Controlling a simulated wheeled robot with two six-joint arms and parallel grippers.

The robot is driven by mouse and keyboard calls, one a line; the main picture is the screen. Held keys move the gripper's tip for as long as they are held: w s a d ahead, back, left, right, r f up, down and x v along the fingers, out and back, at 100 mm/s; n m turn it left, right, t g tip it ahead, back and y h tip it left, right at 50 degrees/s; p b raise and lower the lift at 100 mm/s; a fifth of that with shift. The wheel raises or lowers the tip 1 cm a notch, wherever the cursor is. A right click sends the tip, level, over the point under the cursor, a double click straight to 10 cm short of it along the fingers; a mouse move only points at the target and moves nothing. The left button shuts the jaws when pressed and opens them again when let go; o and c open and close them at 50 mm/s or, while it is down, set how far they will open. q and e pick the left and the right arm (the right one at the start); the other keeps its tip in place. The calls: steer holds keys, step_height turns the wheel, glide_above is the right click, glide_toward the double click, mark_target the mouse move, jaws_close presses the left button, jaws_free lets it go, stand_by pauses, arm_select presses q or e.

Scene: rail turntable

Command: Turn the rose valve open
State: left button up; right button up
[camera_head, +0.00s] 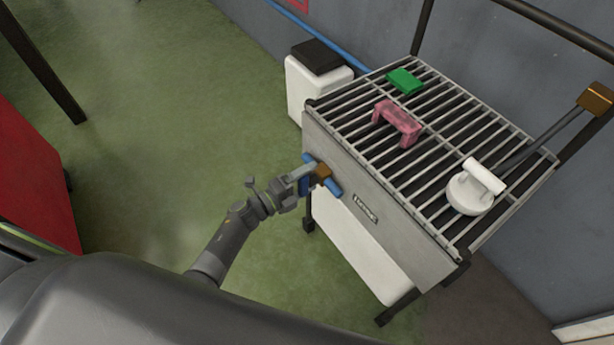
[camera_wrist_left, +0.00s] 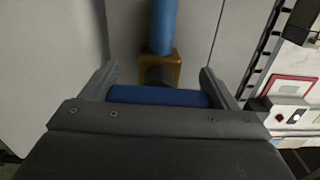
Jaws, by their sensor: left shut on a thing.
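A valve with blue bars and a brown-orange block (camera_head: 322,172) sits on the front panel of a grill-like unit. In the left wrist view the block (camera_wrist_left: 160,72) has a blue bar rising from it, and another blue bar (camera_wrist_left: 160,97) lies crosswise between my fingers. My left gripper (camera_head: 303,178) is at the valve and shut on this blue crosswise bar. It also shows in the left wrist view (camera_wrist_left: 158,88). I see no rose-coloured valve; a pink bridge-shaped piece (camera_head: 398,120) stands on the grate. My right gripper is out of view.
The grate (camera_head: 430,165) also bears a green block (camera_head: 404,80) and a white round fitting (camera_head: 470,195) beside a grey rod ending in a brown block (camera_head: 596,98). A white bin (camera_head: 312,85) with a dark lid stands behind. Green floor (camera_head: 180,120) is clear at left.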

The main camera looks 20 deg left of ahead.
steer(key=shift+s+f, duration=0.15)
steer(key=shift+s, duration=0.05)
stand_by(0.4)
arm_select(q)
steer(key=o, duration=0.9)
steer(key=shift+s+a, duration=0.1)
steer(key=v, duration=1.7)
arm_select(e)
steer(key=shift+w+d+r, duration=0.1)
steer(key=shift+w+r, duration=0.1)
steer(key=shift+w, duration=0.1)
